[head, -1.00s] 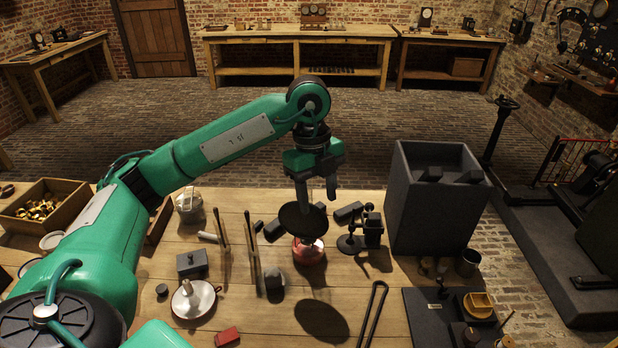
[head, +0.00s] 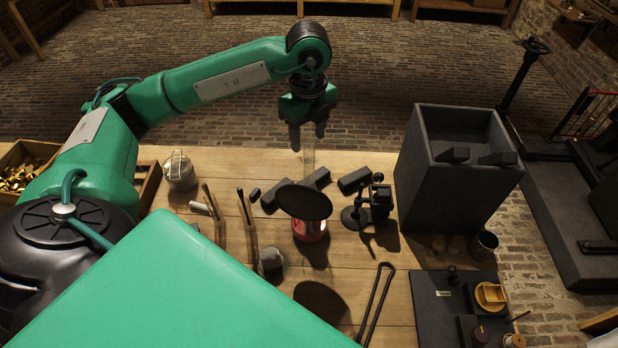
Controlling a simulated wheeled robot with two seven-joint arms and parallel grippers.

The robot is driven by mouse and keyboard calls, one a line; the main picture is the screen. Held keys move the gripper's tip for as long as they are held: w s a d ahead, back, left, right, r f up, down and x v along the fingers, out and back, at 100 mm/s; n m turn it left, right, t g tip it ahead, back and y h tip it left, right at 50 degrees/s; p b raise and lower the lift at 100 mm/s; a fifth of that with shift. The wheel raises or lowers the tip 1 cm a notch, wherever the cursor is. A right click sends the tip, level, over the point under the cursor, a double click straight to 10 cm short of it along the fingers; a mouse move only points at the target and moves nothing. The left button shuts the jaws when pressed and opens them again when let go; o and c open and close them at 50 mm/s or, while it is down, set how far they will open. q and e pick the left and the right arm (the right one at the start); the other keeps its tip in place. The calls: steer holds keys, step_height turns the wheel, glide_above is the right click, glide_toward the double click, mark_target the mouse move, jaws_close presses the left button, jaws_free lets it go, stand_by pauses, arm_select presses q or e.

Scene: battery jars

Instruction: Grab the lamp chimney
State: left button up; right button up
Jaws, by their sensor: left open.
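The lamp chimney (head: 308,162) looks like a clear, faint upright glass tube. It rises behind a dark round disc (head: 304,202), which hides its lower part. Below the disc a red lamp base (head: 310,230) sits on the wooden bench. My left gripper (head: 308,138) points down, open, with its fingertips at the upper end of the tube in the picture. I see nothing held in it, and cannot tell the exact gap to the glass. My right gripper is out of view.
Dark blocks (head: 354,180) and a small black stand (head: 378,201) are close right of the lamp. A tall grey box (head: 450,190) stands farther right. Long black tongs (head: 376,303) lie in front.

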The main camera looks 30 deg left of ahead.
mark_target(310, 157)
arm_select(q)
steer(key=shift+a+f, duration=0.1)
steer(key=shift+f, duration=0.55)
steer(key=shift+w+f, duration=0.1)
steer(key=shift+f, duration=0.4)
steer(key=shift+f+p, duration=0.15)
steer(key=shift+p, duration=0.4)
steer(key=f, duration=0.1)
steer(key=f+p, duration=0.2)
steer(key=f, duration=0.1)
steer(key=shift+d, duration=0.25)
steer(key=shift+f, duration=0.35)
steer(key=shift+c, duration=0.6)
steer(key=c, duration=1)
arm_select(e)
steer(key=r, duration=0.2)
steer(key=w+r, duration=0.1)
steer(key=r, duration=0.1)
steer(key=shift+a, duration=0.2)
